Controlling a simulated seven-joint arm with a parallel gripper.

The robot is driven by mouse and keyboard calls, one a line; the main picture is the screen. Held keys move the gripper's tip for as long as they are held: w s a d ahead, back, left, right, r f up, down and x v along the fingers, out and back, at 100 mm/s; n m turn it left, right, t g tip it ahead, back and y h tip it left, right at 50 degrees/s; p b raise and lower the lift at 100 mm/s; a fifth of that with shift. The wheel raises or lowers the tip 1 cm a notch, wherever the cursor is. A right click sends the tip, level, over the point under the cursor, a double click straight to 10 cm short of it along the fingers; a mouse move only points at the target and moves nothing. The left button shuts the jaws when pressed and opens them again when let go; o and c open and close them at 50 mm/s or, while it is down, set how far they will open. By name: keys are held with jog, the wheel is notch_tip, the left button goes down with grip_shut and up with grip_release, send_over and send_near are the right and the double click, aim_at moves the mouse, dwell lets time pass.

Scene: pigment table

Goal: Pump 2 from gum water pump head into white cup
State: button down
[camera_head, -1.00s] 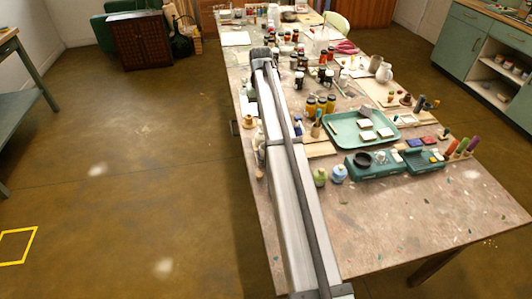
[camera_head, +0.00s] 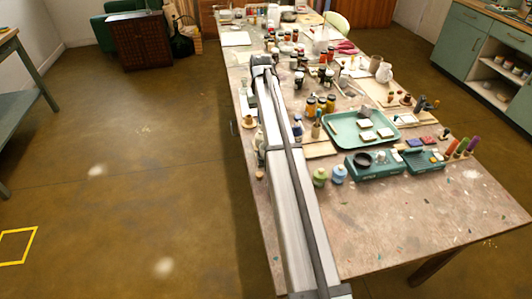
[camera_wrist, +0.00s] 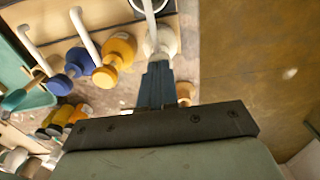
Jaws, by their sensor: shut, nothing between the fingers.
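In the wrist view my gripper (camera_wrist: 158,68) is shut and empty. Its fingertips point at a white pump-like bottle (camera_wrist: 162,40) with a white spout, overlapping its near side; I cannot tell whether they touch. To its left are a yellow one (camera_wrist: 121,47) and a blue one (camera_wrist: 80,60), also with white spouts. No label shows which is the gum water pump. I cannot single out the white cup. In the head view my arm hides the gripper; a whitish bottle (camera_head: 258,137) shows beside the arm at the table's left edge.
The cluttered table (camera_head: 440,215) has a clear front part. A teal tray (camera_head: 345,144) with pale blocks, green and blue small jars (camera_head: 339,174) and several paint jars stand right of my arm. Open floor lies left of the table.

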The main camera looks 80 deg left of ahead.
jog(key=shift+f, duration=0.4)
jog(key=shift+r, duration=1.5)
jog(key=shift+f, duration=0.4)
jog(key=shift+f, duration=1.05)
jog(key=shift+r, duration=1.45)
jog(key=shift+r, duration=0.15)
